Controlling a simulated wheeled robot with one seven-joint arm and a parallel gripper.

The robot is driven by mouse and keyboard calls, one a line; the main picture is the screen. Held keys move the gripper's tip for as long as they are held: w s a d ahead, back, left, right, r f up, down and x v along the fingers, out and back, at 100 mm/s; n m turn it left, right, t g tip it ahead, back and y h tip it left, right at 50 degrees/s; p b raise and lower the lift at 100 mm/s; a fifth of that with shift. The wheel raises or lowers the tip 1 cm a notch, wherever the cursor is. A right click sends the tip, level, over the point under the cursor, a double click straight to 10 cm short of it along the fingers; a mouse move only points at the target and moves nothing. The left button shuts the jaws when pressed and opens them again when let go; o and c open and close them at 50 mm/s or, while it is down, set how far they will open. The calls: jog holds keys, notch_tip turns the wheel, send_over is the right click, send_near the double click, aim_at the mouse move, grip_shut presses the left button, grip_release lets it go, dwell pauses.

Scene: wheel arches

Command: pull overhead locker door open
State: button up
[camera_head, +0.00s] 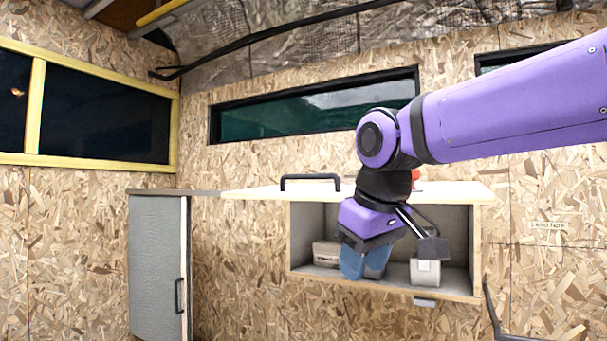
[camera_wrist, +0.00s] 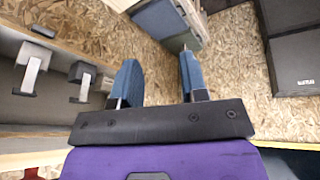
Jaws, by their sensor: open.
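The overhead locker (camera_head: 480,250) is on the chipboard wall, and its grey compartment shows open at the front. A pale panel that looks like its door (camera_head: 250,194) lies about level along the top. A black handle (camera_head: 310,178) stands up from that panel, left of my arm. My gripper (camera_head: 366,264) is in front of the compartment, below and right of the handle, pointing down. In the wrist view my gripper (camera_wrist: 160,78) has its two blue fingers apart, with nothing between them. My arm hides part of the panel and the compartment.
A grey cabinet (camera_head: 157,265) with a black handle stands at lower left. A pale box (camera_head: 326,254) sits inside the locker at left. A black bent bar (camera_head: 492,310) is at lower right. Black boxes (camera_wrist: 296,62) show at right in the wrist view.

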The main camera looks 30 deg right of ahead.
aim_at(310, 175)
jog(key=w+r+n+g+h, duration=0.1)
jog(key=w+r+n, duration=0.1)
jog(key=w+r, duration=0.95)
jog(key=w+r+n+g+h, duration=0.1)
jog(key=w+r+n+g, duration=0.15)
jog(key=w+r, duration=0.9)
jog(key=shift+t, duration=0.35)
jog(key=shift+s+d+f, duration=0.1)
jog(key=shift+d+f, duration=0.45)
jog(key=shift+f, duration=0.8)
jog(key=shift+s+d+f, duration=0.15)
jog(key=shift+d+f, duration=0.4)
jog(key=shift+f, duration=0.75)
jog(key=shift+s+d+f, duration=0.1)
jog(key=shift+d+f, duration=0.45)
jog(key=shift+f, duration=0.8)
